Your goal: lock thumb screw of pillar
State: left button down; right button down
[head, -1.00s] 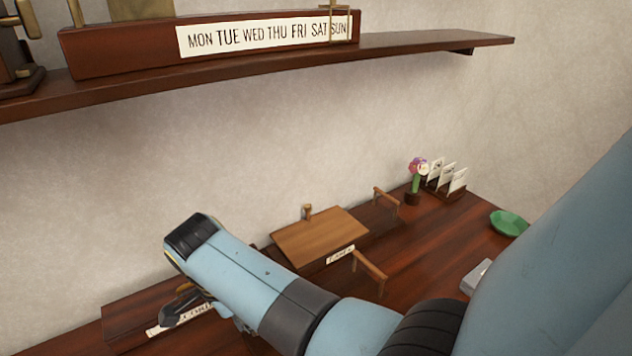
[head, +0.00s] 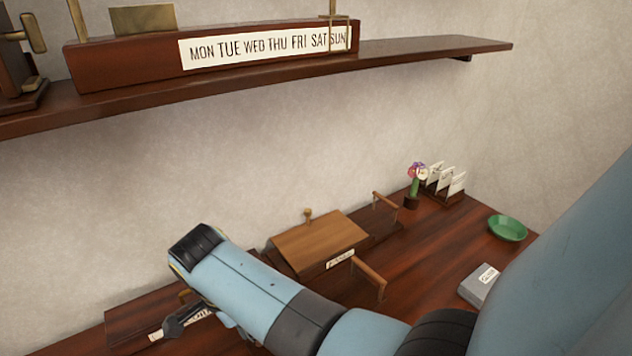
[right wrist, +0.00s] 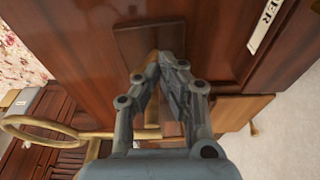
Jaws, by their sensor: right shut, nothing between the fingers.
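A dark wooden upright (head: 25,60) with a brass knob (head: 36,38) on its side stands at the left end of the shelf in the head view, cut off by the picture edge. I cannot tell whether it is the pillar. My right gripper (head: 185,318) is low at the left, partly hidden by my arm, over a low wooden base with a label. In the right wrist view my right gripper (right wrist: 158,64) is shut and empty. A small wooden or brass piece (right wrist: 152,60) shows behind its fingertips, in front of a dark wooden block; I cannot tell whether they touch. My left gripper is out of view.
The shelf (head: 400,57) bears a weekday box (head: 110,62). Below are a slanted wooden lid (head: 320,242), flowers (head: 415,180), a card rack (head: 445,190), a green dish (head: 507,228) and a grey box (head: 478,285). A brass loop (right wrist: 45,130) lies left of my gripper.

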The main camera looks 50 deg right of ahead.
jog(key=shift+w+d+r+p, duration=0.1)
jog(key=shift+w+r+p, duration=0.05)
jog(key=shift+r+p, duration=0.35)
jog(key=shift+w+r+p, duration=0.15)
jog(key=shift+r+p, duration=0.2)
jog(key=shift+r, duration=0.25)
jog(key=shift+s, duration=0.1)
jog(key=shift+s+p, duration=0.5)
jog(key=shift+p, duration=0.15)
jog(key=shift+f, duration=0.15)
